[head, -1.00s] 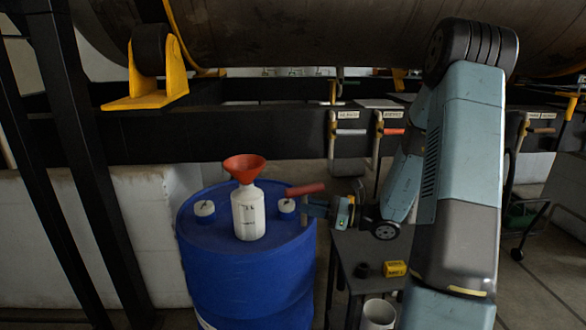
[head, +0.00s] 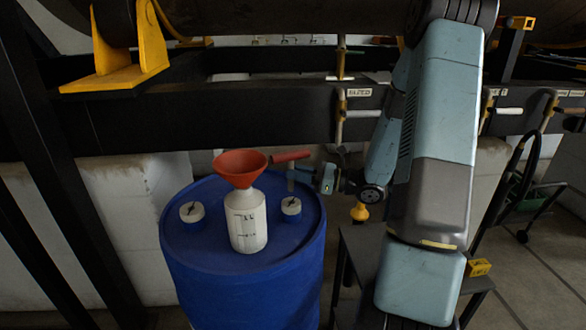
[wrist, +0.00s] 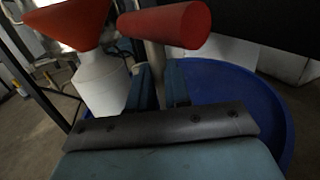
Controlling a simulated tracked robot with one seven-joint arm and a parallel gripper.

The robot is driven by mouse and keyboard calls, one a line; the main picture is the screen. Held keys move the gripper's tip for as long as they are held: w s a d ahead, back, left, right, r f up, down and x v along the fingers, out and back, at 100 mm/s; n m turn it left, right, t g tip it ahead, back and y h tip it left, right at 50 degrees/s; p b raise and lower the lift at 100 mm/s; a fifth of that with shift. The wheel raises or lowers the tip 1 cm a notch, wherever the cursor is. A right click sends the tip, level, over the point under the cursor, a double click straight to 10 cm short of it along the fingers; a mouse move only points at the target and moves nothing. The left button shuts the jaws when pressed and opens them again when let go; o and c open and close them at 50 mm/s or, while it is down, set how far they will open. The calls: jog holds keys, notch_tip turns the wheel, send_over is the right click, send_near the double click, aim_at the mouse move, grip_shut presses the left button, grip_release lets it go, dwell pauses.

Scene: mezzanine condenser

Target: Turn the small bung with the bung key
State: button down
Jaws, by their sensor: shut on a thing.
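The bung key has a red bar handle (head: 290,157) and a grey shaft. My gripper (wrist: 158,88) is shut on that shaft, just below the handle, in the wrist view. In the head view my gripper (head: 316,178) is over the right part of the blue drum (head: 245,290). Two white-topped bungs with dark marks are on the drum top: the left bung (head: 192,211) and the right bung (head: 291,206). The key shaft points down above the right bung; contact cannot be told. The key's lower end is hidden in the wrist view.
A white bottle (head: 246,222) with a red funnel (head: 240,168) stands on the drum between the bungs, close to the key. A dark table with a yellow box (head: 478,267) is at the right, partly behind my arm. Dark beams and pipes cross behind.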

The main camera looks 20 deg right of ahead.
jog(key=shift+d, duration=0.15)
jog(key=shift+f, duration=0.1)
jog(key=shift+f, duration=2.8)
jog(key=n+g, duration=0.1)
jog(key=g, duration=0.1)
jog(key=n+g+y, duration=0.1)
jog(key=g, duration=0.1)
jog(key=n+g+y, duration=0.1)
jog(key=n+g, duration=0.1)
jog(key=shift+w, duration=0.35)
jog(key=shift+r, duration=2.55)
jog(key=shift+s, duration=0.2)
